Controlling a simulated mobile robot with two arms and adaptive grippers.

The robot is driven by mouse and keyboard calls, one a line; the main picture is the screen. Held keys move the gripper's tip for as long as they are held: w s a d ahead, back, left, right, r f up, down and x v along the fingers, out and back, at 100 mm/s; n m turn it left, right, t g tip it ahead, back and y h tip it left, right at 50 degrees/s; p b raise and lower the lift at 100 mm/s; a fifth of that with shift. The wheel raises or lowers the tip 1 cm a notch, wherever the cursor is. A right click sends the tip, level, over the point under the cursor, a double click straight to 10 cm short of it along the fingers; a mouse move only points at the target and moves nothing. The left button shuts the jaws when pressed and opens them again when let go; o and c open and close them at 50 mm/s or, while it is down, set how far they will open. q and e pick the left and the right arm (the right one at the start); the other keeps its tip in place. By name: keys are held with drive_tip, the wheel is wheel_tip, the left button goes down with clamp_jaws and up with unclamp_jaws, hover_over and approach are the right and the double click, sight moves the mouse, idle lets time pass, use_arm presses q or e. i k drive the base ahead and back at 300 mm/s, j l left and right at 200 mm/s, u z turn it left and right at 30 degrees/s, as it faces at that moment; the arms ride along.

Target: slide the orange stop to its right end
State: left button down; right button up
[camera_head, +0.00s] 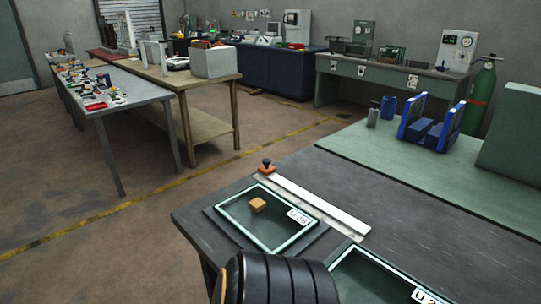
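The orange stop (266,169), a small orange block with a dark knob on top, sits at the far left end of a pale rail (318,207). The rail runs from there down to the right along the dark workbench (400,215). A black ribbed part of mine rises at the bottom centre and hides some of the bench's near edge. No fingertips of either gripper show, and nothing of mine touches the stop.
A green-rimmed tray (233,222) labelled U 38 holds an orange cube (257,205) in front of the rail. A second green-rimmed tray (352,262) lies to its right. A blue rack (430,128) stands farther back on a green mat (355,155). The bench behind the rail is clear.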

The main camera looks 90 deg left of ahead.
sight(266, 170)
drive_tip(key=u, duration=2.5)
